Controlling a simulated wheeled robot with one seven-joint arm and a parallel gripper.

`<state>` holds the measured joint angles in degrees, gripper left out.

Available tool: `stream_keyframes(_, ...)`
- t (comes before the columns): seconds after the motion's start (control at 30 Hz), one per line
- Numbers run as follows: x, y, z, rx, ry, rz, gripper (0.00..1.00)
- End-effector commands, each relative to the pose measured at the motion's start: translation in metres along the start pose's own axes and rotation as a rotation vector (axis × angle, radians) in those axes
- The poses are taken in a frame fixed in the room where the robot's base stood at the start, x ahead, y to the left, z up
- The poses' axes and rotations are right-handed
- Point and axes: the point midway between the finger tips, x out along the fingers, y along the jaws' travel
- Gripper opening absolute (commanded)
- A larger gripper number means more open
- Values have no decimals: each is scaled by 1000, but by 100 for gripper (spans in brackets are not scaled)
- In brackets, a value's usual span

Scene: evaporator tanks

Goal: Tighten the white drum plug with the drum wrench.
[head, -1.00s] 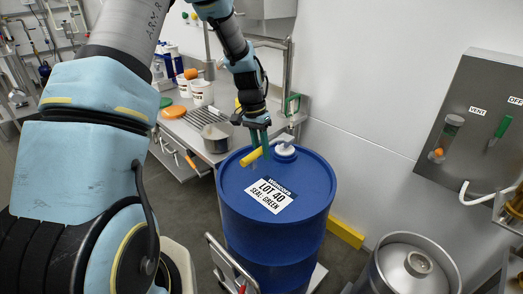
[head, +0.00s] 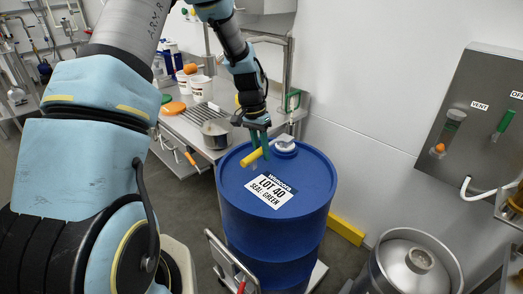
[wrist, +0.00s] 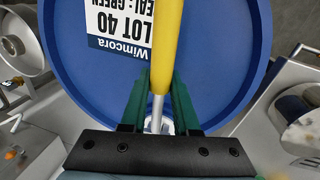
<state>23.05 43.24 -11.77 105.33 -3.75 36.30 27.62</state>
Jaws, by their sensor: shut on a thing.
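The white drum plug (head: 285,141) sits in a raised fitting near the back of the blue drum's top (head: 318,180). My gripper (head: 262,146) is just left of the plug, low over the drum. It is shut on the drum wrench, whose yellow handle (head: 253,157) points left and towards the camera. In the wrist view the yellow handle (wrist: 166,45) and its metal shaft (wrist: 157,108) run between the green fingers. The wrench's working end is hidden behind the gripper, so I cannot tell whether it touches the plug.
A steel bench (head: 193,128) with white tubs and a metal pot stands behind the drum. A wall panel (head: 481,135) with a green handle is at right, above a steel vessel (head: 415,262). The drum stands on a trolley.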

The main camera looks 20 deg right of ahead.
Motion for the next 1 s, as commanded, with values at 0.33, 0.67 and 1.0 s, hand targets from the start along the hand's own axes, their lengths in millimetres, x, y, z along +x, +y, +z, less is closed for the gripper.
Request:
stream_keyframes(0.33, 1, 0, 0, 0, 1, 0, 0)
stream_keyframes(0.67, -2, -15, -1, 105, -20, 0, 0)
stream_keyframes(1.0, -3, -17, -2, 124, -23, 0, 0)
